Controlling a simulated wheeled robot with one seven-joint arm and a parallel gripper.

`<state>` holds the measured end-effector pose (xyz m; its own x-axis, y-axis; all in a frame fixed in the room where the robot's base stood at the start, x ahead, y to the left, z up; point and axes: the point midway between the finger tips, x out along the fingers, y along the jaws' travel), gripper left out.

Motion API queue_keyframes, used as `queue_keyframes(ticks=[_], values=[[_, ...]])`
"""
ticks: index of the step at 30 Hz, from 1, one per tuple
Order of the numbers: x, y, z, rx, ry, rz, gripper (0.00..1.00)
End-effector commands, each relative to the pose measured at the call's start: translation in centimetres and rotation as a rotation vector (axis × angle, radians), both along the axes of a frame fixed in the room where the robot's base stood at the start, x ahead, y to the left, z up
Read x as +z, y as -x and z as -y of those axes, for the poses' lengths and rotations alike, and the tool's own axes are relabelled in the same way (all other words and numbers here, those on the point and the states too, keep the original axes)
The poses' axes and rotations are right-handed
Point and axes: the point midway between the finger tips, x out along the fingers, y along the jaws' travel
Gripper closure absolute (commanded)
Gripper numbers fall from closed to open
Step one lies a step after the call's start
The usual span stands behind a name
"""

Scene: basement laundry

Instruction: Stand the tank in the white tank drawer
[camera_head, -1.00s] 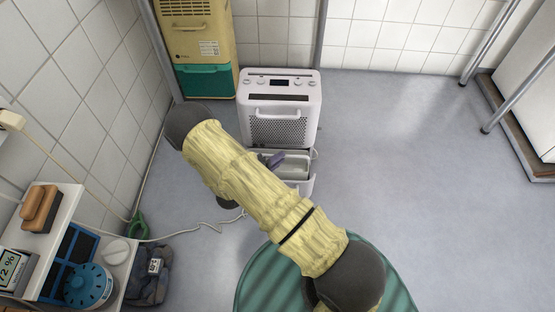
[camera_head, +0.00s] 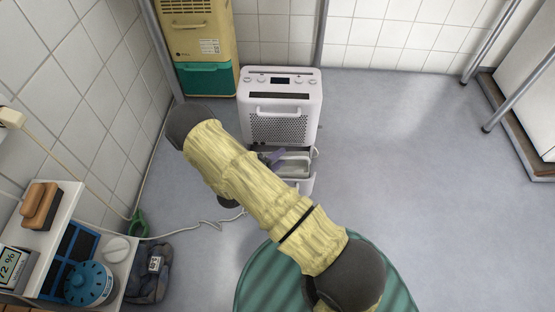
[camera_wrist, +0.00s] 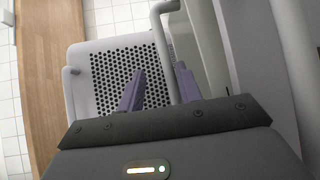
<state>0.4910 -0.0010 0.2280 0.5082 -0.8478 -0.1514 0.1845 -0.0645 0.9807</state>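The white tank drawer (camera_head: 307,187) is pulled out at the foot of the white dehumidifier (camera_head: 281,112). A pale tank (camera_head: 292,169) shows in the drawer area, partly hidden by my arm; I cannot tell whether it stands fully upright on the drawer floor. My gripper (camera_head: 272,157) is at the drawer's left side, its purple fingers beside the tank. In the wrist view the two fingers of my gripper (camera_wrist: 160,82) are apart, pointing toward the perforated front (camera_wrist: 118,72). A pale curved bar, seemingly the tank's handle (camera_wrist: 157,22), runs down between or behind them.
A yellow and green cabinet (camera_head: 203,45) stands behind at the left. A white cord (camera_head: 190,232) lies on the floor. A striped green round top (camera_head: 262,282) is in front. A shelf (camera_head: 117,262) with small items is at left. The floor at right is clear.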

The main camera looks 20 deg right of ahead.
Motion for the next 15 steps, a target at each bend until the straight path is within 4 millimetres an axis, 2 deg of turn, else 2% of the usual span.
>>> queue_keyframes(ticks=[3,15], values=[[1.3,0.0,0.0,0.000,0.001,0.002,0.66],[2.6,3.7,-6.3,0.006,0.000,-0.001,0.66]])
